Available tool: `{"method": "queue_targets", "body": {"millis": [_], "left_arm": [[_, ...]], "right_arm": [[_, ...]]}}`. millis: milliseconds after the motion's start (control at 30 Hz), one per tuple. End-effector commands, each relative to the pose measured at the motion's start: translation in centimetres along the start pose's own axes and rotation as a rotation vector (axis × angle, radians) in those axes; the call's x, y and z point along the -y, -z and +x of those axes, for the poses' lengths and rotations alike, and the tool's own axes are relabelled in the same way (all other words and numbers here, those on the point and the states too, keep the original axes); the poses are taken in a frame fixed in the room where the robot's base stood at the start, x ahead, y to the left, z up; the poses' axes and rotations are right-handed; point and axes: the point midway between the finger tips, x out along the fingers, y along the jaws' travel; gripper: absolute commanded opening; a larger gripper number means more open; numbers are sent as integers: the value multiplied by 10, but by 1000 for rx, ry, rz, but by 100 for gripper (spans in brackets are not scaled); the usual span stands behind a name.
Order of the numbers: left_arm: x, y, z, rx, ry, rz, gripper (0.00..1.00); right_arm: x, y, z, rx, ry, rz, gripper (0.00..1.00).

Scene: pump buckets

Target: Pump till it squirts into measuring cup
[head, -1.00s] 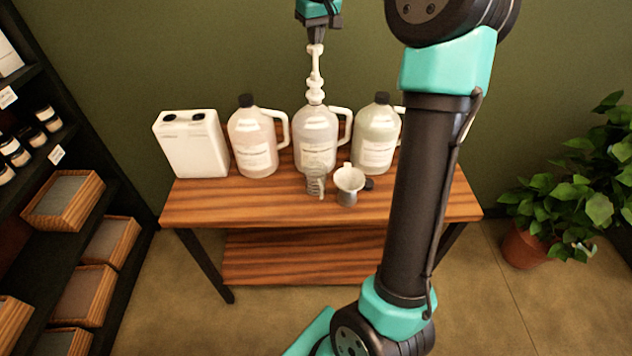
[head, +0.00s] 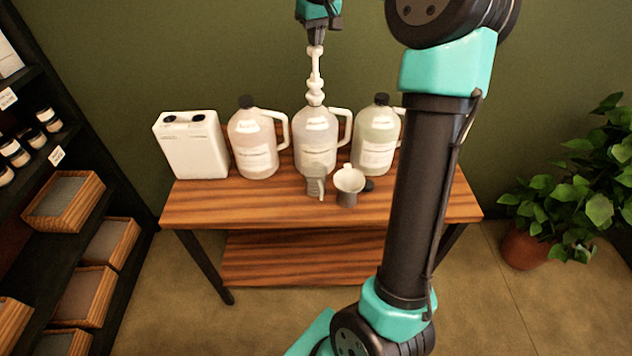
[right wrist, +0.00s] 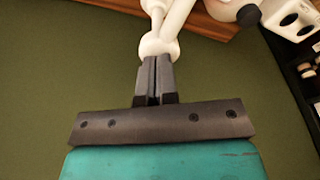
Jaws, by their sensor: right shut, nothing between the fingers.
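The middle jug (head: 316,128) stands on the wooden table with a white pump (head: 315,75) upright in its neck. My right gripper (head: 316,38) is shut and empty, its fingertips at the top of the pump head. In the right wrist view, the shut fingers (right wrist: 157,66) meet the white pump head (right wrist: 158,47), apparently touching it. A small clear measuring cup (head: 315,187) stands on the table in front of the middle jug. The pump's spout is hard to make out in the head view. My left gripper is not in view.
A funnel-topped grey cup (head: 348,185) stands right of the measuring cup. Capped jugs stand at left (head: 256,145) and right (head: 378,138). A white canister (head: 192,147) is at far left. The table front (head: 240,208) is clear.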

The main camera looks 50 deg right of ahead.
Motion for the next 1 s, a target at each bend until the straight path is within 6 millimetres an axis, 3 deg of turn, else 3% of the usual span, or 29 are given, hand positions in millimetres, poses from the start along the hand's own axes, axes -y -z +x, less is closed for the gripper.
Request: {"method": "queue_targets", "body": {"millis": [1000], "left_arm": [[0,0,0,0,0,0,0]], "right_arm": [[0,-4,22,3,1,0,0]]}}
